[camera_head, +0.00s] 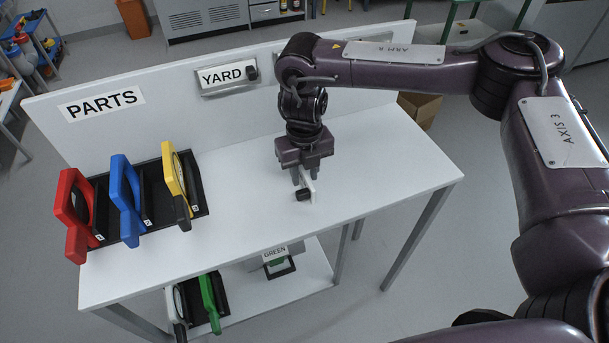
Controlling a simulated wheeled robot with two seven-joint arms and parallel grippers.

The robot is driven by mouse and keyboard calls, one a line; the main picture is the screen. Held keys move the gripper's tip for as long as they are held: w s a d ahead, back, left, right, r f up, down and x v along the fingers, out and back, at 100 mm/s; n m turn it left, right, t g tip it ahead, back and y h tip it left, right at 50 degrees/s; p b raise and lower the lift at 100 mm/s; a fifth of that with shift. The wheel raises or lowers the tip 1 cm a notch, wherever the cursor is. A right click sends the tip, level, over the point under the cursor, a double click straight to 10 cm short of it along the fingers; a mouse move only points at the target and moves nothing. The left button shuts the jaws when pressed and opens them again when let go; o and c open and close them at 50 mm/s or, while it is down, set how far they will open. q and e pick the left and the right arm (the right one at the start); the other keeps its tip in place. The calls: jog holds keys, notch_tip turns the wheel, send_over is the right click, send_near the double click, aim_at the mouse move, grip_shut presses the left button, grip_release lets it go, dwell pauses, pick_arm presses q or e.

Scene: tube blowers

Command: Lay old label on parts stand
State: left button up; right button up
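The parts stand is a white table (370,170) with a back panel lettered PARTS (101,103). My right gripper (303,178) points down over the middle right of the tabletop. Its fingers are closed on a thin white plate with a black knob (304,194), apparently the old label. The plate is seen nearly edge-on, so any lettering on it is hidden. It is at or just above the tabletop; I cannot tell whether it touches. A YARD label (222,77) with a black knob sits in a holder on the back panel. My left gripper is not in view.
Red (72,210), blue (125,195) and yellow (176,180) framed tools stand in black racks at the tabletop's left. A lower shelf (290,285) holds a white and a green (209,300) tool and a GREEN label (275,253). The tabletop's right part is clear.

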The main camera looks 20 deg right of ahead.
aim_at(304, 173)
notch_tip(304, 173, up, 11)
jog(key=shift+f+p, duration=0.15)
jog(key=shift+p, duration=0.3)
jog(key=shift+s+f, duration=0.1)
